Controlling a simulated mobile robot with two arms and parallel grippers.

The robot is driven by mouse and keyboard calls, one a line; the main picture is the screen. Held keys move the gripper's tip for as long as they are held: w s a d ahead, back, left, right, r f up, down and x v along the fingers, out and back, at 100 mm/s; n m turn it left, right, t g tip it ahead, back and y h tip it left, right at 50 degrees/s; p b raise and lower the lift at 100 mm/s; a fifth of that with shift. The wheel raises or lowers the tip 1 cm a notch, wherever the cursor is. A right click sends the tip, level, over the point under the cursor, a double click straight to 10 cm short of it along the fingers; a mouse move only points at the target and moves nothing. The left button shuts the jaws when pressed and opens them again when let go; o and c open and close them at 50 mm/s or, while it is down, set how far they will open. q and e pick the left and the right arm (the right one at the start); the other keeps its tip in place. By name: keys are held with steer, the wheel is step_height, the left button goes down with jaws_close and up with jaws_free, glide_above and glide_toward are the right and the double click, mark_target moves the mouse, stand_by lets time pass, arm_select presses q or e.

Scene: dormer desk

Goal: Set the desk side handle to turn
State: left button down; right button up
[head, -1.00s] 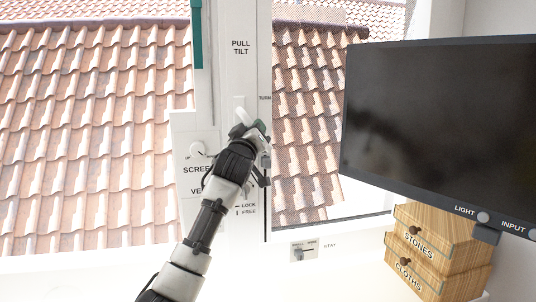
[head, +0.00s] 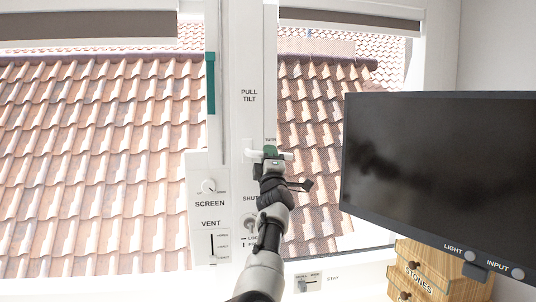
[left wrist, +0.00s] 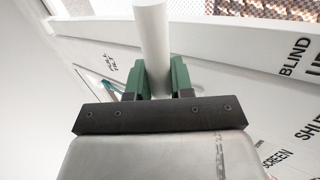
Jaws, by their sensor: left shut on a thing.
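The white window handle (head: 286,156) lies roughly level across the window post in the head view, with white showing on both sides of the gripper. The label TURN is just above it, PULL TILT is higher up, and SHUT is below, partly covered by my arm. My left gripper (head: 270,152) is shut on the handle, its green fingers around the bar. In the left wrist view the white handle bar (left wrist: 152,35) runs between the two green fingers of the gripper (left wrist: 156,75). My right gripper is in no view.
A dark monitor (head: 440,180) stands right of the handle, above wooden drawers (head: 427,266). A panel with a SCREEN knob (head: 209,186) and a VENT slider (head: 212,246) is left of my arm. A STAY control (head: 308,284) sits low near the sill.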

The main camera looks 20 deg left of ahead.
arm_select(q)
steer(key=shift+r+n+g+y, duration=0.3)
steer(key=shift+n+y, duration=0.3)
steer(key=shift+n, duration=0.3)
steer(key=shift+a, duration=0.1)
steer(key=c, duration=1)
jaws_free()
steer(key=shift+a, duration=0.1)
steer(key=shift+f, duration=0.1)
